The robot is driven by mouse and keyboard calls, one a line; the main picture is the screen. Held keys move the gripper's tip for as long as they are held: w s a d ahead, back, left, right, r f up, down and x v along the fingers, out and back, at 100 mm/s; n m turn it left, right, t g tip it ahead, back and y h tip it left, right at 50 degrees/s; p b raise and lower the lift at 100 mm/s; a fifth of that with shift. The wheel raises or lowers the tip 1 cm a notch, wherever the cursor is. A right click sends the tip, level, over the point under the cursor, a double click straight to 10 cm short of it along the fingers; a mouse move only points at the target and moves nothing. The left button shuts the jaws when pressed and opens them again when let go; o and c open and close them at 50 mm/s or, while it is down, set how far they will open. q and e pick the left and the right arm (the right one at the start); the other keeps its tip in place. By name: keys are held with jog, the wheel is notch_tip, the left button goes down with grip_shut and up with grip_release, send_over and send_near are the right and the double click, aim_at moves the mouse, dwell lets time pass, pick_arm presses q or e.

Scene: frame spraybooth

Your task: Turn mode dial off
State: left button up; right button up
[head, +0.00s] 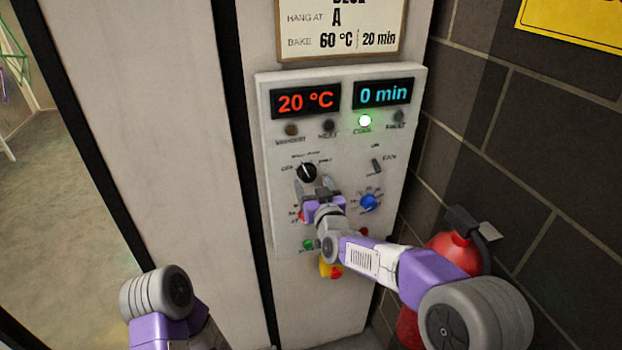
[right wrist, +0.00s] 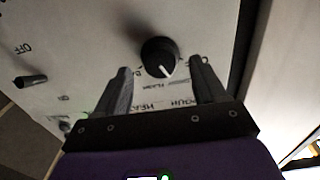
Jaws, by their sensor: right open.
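The mode dial (head: 306,172) is a black round knob with a white pointer line on the pale control panel (head: 262,120). An OFF label is printed on its left in the head view. In the right wrist view the dial (right wrist: 158,55) sits between and just beyond my fingertips, its white line pointing down and slightly right, near the printed word FLASH. My right gripper (head: 317,185) is open and empty, just below the dial in the head view. Whether the fingers flank the knob or stop short of it, I cannot tell. My left gripper is out of view.
The panel shows 20 °C and 0 min, with a green COOL lamp (head: 364,121) lit. A fan switch (head: 376,166), blue knob (head: 370,203), green button (head: 308,244) and red-and-yellow button (head: 331,268) are near. A red fire extinguisher (head: 452,254) stands right, behind my right arm.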

aim_at(308, 174)
jog(key=shift+x, duration=1.15)
jog(key=shift+c, duration=0.3)
jog(key=c, duration=1)
jog(key=n+b, duration=0.2)
jog(key=n, duration=0.2)
jog(key=shift+d+n+b, duration=0.1)
jog(key=shift+n+b, duration=1.25)
jog(key=shift+n, duration=1.15)
